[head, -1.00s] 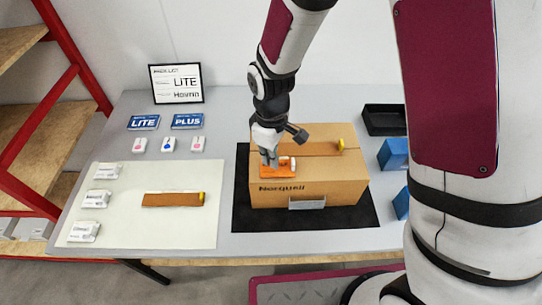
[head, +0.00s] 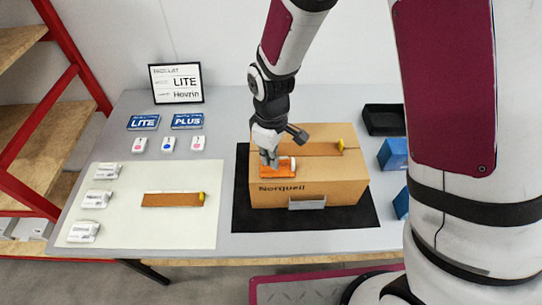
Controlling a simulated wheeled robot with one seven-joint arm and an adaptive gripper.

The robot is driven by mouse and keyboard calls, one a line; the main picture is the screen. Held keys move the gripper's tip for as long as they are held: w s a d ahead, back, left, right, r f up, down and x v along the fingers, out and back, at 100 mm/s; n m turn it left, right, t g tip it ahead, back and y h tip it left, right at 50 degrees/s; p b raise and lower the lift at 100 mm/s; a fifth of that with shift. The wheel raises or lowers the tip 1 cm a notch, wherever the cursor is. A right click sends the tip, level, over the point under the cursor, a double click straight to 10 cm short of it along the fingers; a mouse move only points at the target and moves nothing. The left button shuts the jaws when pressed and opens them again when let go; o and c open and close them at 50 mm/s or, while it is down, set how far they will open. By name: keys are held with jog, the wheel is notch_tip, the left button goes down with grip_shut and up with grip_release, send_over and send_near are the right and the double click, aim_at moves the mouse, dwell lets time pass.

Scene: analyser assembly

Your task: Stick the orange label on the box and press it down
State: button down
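A brown cardboard box (head: 330,185) stands on a black mat (head: 244,200) and bears a printed name on its front. The orange label (head: 280,171) is at the top front left edge of the box, directly under my gripper (head: 270,162). My gripper points down at the label with its fingers close together. Whether the fingers grip the label or only press on it cannot be told. The label appears to touch the box top.
A white mat (head: 110,220) at left holds a brown strip (head: 172,200) and several small white packs. Blue LITE (head: 144,122) and PLUS (head: 187,121) boxes stand behind it. A framed sign (head: 176,83) is at the back. A black tray (head: 384,119) and blue boxes (head: 393,154) are at right.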

jog(key=shift+f, duration=0.9)
dwell(0.7)
dwell(0.3)
jog(key=shift+r+p, duration=0.9)
jog(key=shift+r, duration=2.15)
jog(key=shift+r, duration=0.15)
jog(key=s+d+r+m+t, duration=0.1)
jog(key=s+d+r+m, duration=0.25)
jog(key=r, duration=0.35)
jog(key=s+d+r+m+t+b, duration=0.1)
jog(key=s+d+r+m+t, duration=0.1)
jog(key=d+r, duration=0.45)
jog(key=s+d+r+m+t, duration=0.1)
jog(key=s+d+r+m, duration=0.2)
jog(key=r, duration=0.6)
jog(key=s+d+r+m+t, duration=0.1)
jog(key=s+d+r+m, duration=0.1)
jog(key=s, duration=0.5)
jog(key=shift+s+d+r+m+t, duration=0.2)
jog(key=shift+d+r+m+t, duration=0.15)
jog(key=shift+d+m, duration=0.2)
